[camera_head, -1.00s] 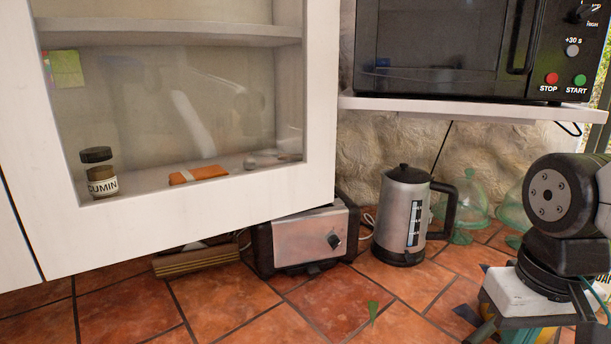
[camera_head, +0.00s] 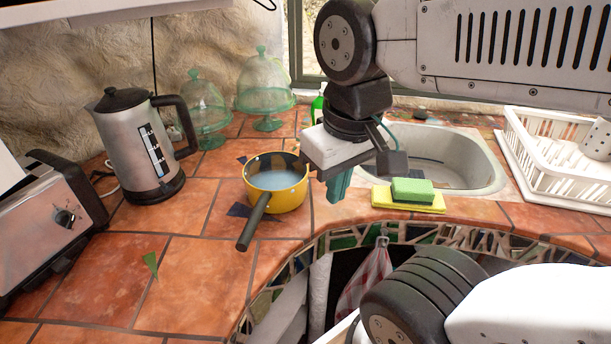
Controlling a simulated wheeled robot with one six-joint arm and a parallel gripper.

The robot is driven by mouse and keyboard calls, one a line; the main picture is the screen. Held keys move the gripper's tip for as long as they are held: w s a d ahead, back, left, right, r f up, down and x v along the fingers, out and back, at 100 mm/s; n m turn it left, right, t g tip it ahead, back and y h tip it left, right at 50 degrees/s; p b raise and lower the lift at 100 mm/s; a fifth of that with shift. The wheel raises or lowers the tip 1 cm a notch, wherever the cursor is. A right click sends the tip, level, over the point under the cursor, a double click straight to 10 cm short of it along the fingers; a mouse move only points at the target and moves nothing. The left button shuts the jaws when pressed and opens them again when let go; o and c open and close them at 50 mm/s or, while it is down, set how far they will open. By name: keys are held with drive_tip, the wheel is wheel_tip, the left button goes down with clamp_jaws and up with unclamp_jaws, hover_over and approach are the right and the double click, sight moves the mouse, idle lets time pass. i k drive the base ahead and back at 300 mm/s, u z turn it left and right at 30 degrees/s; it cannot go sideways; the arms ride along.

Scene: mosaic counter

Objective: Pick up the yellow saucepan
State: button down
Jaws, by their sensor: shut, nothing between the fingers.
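The yellow saucepan (camera_head: 281,200) stands upright on the tiled counter, left of the sink. It has a dark handle (camera_head: 254,222) pointing toward the front left, and its inside looks pale grey. My gripper (camera_head: 338,188) hangs pointing down just right of the saucepan, with its teal fingers together and nothing between them.
A green sponge on a yellow cloth (camera_head: 408,197) lies right of my gripper, before the sink (camera_head: 455,160). A white dish rack (camera_head: 560,165) stands at right. A kettle (camera_head: 137,145), toaster (camera_head: 45,215) and green glass domes (camera_head: 265,90) stand left and behind. The front-left counter is clear.

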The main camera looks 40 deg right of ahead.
sight(275, 182)
drive_tip(key=z, duration=0.85)
drive_tip(key=k, duration=0.8)
drive_tip(key=z, duration=0.5)
